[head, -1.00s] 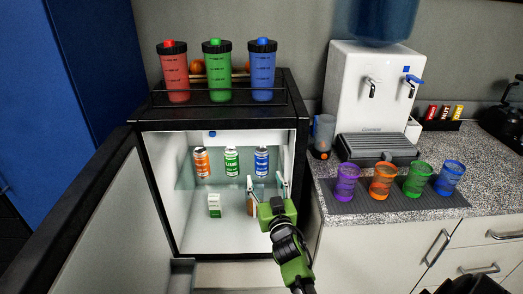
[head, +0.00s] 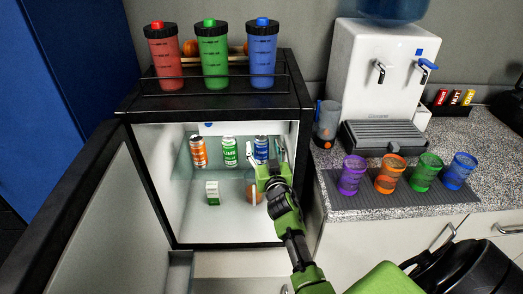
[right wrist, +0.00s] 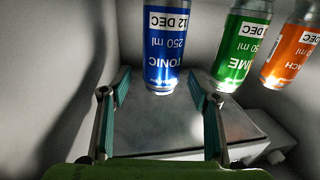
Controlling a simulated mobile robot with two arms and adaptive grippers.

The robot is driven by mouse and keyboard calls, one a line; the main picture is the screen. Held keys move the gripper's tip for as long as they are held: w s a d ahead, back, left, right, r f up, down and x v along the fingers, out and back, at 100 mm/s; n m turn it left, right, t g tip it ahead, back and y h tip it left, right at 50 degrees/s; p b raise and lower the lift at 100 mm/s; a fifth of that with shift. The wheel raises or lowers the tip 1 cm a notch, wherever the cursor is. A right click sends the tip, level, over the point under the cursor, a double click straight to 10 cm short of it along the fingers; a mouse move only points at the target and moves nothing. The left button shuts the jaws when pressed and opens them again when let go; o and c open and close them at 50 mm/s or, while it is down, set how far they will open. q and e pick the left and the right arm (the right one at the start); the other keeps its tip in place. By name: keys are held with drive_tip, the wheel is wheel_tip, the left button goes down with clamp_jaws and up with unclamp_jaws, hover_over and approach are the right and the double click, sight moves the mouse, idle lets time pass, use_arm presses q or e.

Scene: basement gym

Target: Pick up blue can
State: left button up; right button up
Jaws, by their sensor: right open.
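The blue can (head: 261,146) stands at the right end of a row on the fridge's glass shelf. My right gripper (head: 264,155) is inside the open fridge, in front of this can, with its fingers spread and empty. In the right wrist view the blue can (right wrist: 163,45) appears upside down, beyond the open fingertips (right wrist: 160,82) and between their lines, with a gap to both sides. My left gripper is not in view.
A green can (head: 229,151) and an orange can (head: 198,151) stand left of the blue one. A small carton (head: 212,193) and a brown item (head: 253,194) are below. The fridge's right wall (head: 301,180) is close to my arm.

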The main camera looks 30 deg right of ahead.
drive_tip(key=x, duration=0.3)
drive_tip(key=shift+w, duration=0.15)
drive_tip(key=shift+c, duration=0.5)
drive_tip(key=c, duration=1.2)
drive_tip(key=shift+r, duration=0.1)
drive_tip(key=shift+c, duration=0.7)
drive_tip(key=shift+r, duration=0.1)
